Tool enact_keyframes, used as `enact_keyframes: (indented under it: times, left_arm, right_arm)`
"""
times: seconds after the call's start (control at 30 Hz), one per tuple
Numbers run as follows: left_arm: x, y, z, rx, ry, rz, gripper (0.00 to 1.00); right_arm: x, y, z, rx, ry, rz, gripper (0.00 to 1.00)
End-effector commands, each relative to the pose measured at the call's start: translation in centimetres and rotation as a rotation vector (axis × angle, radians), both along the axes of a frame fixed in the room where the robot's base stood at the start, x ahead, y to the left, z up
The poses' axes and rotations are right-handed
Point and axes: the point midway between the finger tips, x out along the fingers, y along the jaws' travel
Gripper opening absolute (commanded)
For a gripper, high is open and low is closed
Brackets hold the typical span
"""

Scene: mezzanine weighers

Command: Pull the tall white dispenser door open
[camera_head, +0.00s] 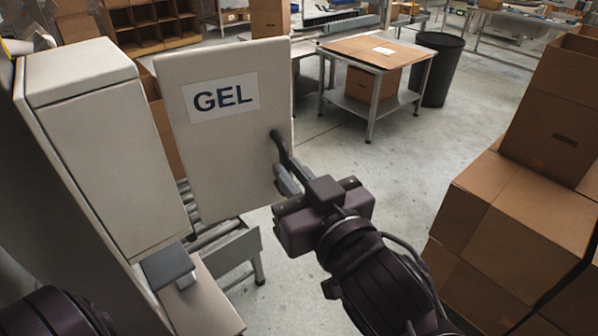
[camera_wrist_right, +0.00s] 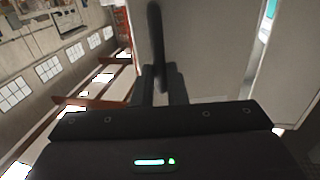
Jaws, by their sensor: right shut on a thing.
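The tall white door (camera_head: 222,160) carries a GEL label and a dark bar handle (camera_head: 281,150) near its right edge. It stands out at an angle to the right of the white dispenser box (camera_head: 115,155); its hinge side is partly hidden behind the box. My right gripper (camera_head: 287,180) is shut on the handle's lower part. In the right wrist view the handle (camera_wrist_right: 155,45) runs up between the two fingers, against the pale door face (camera_wrist_right: 205,50). My left gripper is out of view; only dark parts of my left arm show at the bottom left.
A roller conveyor (camera_head: 222,240) lies below the door. Stacked cardboard boxes (camera_head: 515,235) stand at the right, near my right arm. A cardboard-topped table (camera_head: 375,52) and a black bin (camera_head: 437,70) stand behind. Clear floor (camera_head: 370,170) lies between.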

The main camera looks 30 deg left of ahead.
Motion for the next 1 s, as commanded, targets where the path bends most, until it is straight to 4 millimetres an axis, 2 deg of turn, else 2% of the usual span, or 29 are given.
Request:
enact_keyframes:
  times: [0.07, 0.1, 0.23, 0.67, 0.77, 1.0]
  left_arm:
    - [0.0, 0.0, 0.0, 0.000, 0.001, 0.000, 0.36]
    - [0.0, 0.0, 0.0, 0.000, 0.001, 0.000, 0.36]
    - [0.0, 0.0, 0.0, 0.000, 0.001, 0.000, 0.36]
    - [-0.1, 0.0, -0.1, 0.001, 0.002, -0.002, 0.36]
    - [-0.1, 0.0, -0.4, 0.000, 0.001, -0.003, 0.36]
    - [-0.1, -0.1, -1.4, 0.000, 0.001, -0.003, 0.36]
  right_arm:
    - [-0.5, 0.3, 0.0, 0.000, -0.004, 0.014, 0.00]
    - [-0.5, 0.3, 0.0, 0.000, -0.004, 0.014, 0.16]
    - [-0.4, 0.2, 0.0, -0.001, -0.003, 0.011, 0.33]
    - [-0.2, 0.0, -0.1, -0.001, -0.001, 0.004, 0.34]
    - [-0.6, -0.7, -0.2, -0.001, -0.001, 0.004, 0.34]
    - [-2.8, -4.1, -0.3, -0.001, -0.001, 0.005, 0.34]
